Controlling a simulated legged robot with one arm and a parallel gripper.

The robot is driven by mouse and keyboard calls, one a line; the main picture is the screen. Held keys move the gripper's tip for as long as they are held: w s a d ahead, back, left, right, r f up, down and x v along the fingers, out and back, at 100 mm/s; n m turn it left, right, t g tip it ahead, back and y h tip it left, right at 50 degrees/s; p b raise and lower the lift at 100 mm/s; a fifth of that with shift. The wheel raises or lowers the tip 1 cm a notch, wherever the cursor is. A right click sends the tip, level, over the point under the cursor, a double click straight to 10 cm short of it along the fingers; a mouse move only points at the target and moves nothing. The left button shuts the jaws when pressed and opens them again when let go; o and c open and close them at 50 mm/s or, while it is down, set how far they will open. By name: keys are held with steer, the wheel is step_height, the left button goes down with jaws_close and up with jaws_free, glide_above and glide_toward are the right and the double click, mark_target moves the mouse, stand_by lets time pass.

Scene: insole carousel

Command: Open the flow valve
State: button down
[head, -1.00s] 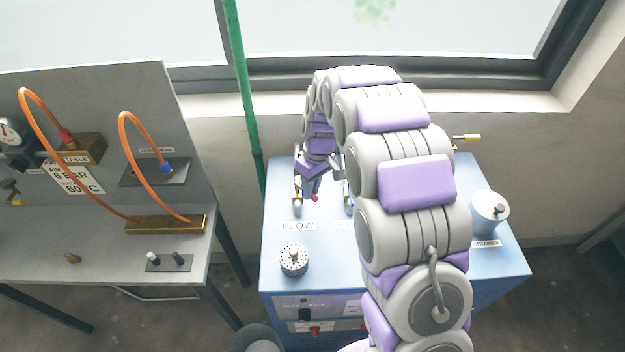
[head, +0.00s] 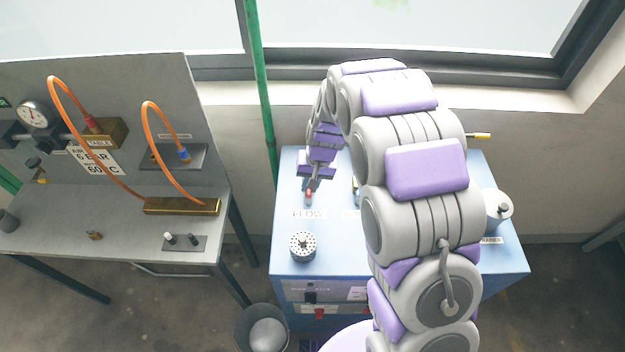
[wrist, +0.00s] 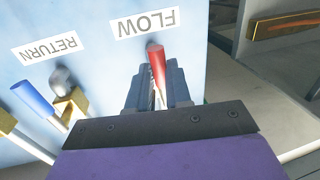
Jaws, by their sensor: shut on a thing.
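The flow valve's red handle (wrist: 158,65) stands between the two fingers of my gripper (wrist: 157,88) in the wrist view, its rounded tip toward the FLOW label (wrist: 143,22). My gripper is shut on this handle. In the head view, my gripper (head: 313,183) is low over the left part of the blue cabinet top (head: 285,225), and the red handle (head: 308,197) shows just below it, above the FLOW label (head: 307,215). The valve body is hidden behind the fingers.
A blue-handled valve (wrist: 33,100) by the RETURN label (wrist: 44,50) stands beside my gripper. A perforated round part (head: 302,246) and a white strainer canister (head: 497,208) are on the cabinet. A grey bench (head: 110,220) with orange hoses stands left, a bucket (head: 262,328) on the floor.

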steer(key=shift+m, duration=0.3)
steer(key=c, duration=1.1)
jaws_free()
steer(key=shift+a, duration=0.2)
steer(key=shift+o, duration=0.2)
steer(key=d+r, duration=0.3)
steer(key=r, duration=1.4)
steer(key=shift+d+p, duration=0.15)
steer(key=shift+p, duration=0.3)
steer(key=s+d+f+b, duration=0.1)
steer(key=s+d, duration=0.3)
steer(key=s, duration=0.7)
steer(key=s+d+f+g+h+b, duration=0.1)
steer(key=s+d+f+b, duration=0.1)
steer(key=s, duration=1)
steer(key=s+d+f+h+b, duration=0.1)
steer(key=s+d+b, duration=0.3)
steer(key=s, duration=0.8)
steer(key=d, duration=0.2)
steer(key=shift+d+f+g, duration=0.3)
steer(key=shift+d+g, duration=0.05)
steer(key=shift+g, duration=0.05)
